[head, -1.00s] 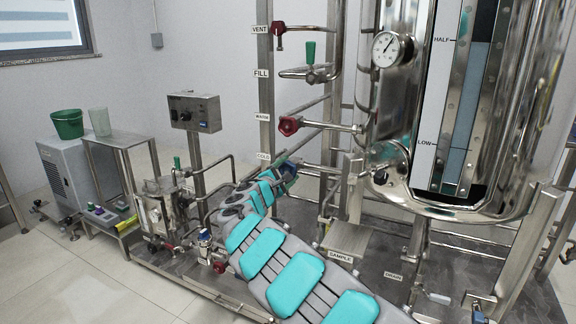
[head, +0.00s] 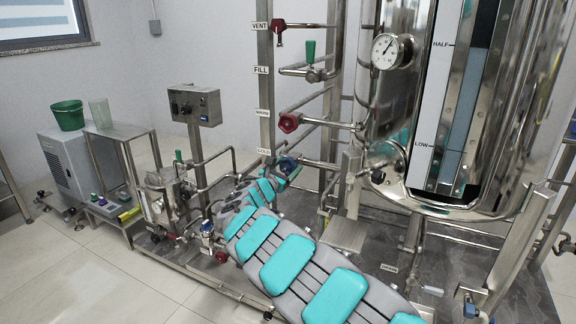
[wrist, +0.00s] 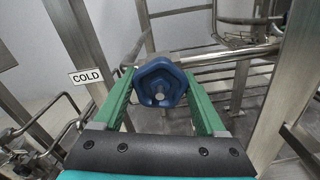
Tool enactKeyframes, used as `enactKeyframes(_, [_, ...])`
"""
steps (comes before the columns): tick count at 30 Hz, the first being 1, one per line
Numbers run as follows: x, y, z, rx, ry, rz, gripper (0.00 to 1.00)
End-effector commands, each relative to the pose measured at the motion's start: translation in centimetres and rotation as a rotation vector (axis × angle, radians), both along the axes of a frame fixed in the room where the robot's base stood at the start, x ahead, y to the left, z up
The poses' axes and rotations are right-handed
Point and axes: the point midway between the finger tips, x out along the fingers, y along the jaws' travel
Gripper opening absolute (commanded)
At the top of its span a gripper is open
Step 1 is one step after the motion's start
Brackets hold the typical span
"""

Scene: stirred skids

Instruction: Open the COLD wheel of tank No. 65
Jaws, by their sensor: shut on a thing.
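The COLD wheel is a blue, lobed handwheel (wrist: 160,83) on a horizontal pipe, beside the COLD label (wrist: 87,76) in the wrist view. My gripper (wrist: 160,88) has its two green fingers on either side of the wheel and is shut on it. In the head view the blue wheel (head: 288,165) shows beyond the end of my arm, just right of the COLD label (head: 264,152). My arm partly hides the fingers there. The steel tank (head: 470,110) has a gauge and a level strip marked HALF and LOW. I see no tank number.
Above are the red WARM wheel (head: 289,122), the green FILL handle (head: 310,50) and the red VENT handle (head: 279,26). Steel posts and pipes stand close around the wheel. A control box (head: 195,105) stands left; clear floor lies at front left.

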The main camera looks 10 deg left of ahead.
Motion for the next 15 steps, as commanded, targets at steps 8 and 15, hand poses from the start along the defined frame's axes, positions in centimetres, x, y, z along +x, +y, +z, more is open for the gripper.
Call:
enactKeyframes(8, [-0.02,0.07,-0.13,-0.041,0.017,0.001,0.18])
enactKeyframes(15, [-0.01,0.06,-0.14,-0.043,0.018,0.0,0.18])
